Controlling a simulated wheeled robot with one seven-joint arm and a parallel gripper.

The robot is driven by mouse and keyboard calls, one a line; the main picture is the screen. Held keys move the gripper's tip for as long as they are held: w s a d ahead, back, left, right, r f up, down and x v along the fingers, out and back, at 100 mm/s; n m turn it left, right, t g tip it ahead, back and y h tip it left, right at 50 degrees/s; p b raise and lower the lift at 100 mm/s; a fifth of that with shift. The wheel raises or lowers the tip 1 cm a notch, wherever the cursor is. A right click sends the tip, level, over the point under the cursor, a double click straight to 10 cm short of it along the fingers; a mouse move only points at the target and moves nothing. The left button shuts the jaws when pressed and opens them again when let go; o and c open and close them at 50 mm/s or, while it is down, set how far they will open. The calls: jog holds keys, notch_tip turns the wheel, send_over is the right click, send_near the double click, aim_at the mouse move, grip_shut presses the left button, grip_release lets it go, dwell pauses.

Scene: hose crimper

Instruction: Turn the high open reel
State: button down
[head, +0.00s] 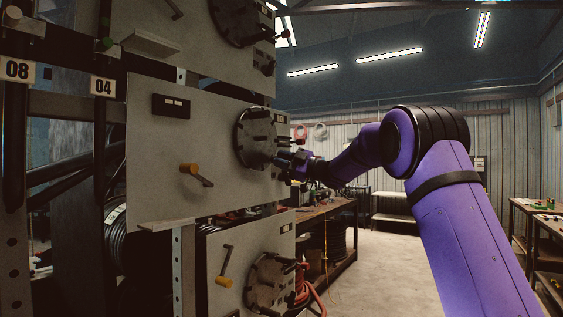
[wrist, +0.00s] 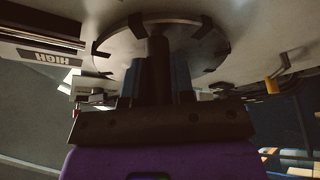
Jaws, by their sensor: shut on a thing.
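The reel (head: 250,140) is a grey disc with dark clips around its rim, on the right part of the middle pale panel (head: 150,150). In the wrist view the reel's disc (wrist: 120,52) fills the upper middle, beside an upside-down plate (wrist: 52,57) that reads HIGH. My gripper (head: 284,160) is at the reel's lower right side in the head view. In the wrist view my gripper (wrist: 157,82) is shut on a dark post (wrist: 158,52) standing out from the disc. The fingers hide the post's lower part.
Another reel (head: 240,18) is on the panel above, and a third reel (head: 268,284) with a crank (head: 226,266) is below. A workbench (head: 325,210) stands behind; the floor (head: 385,260) to the right is clear.

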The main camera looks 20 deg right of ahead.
jog(key=shift+r, duration=0.2)
jog(key=c, duration=1)
grip_release()
jog(key=shift+f, duration=0.1)
jog(key=v, duration=1.1)
jog(key=shift+a, duration=0.1)
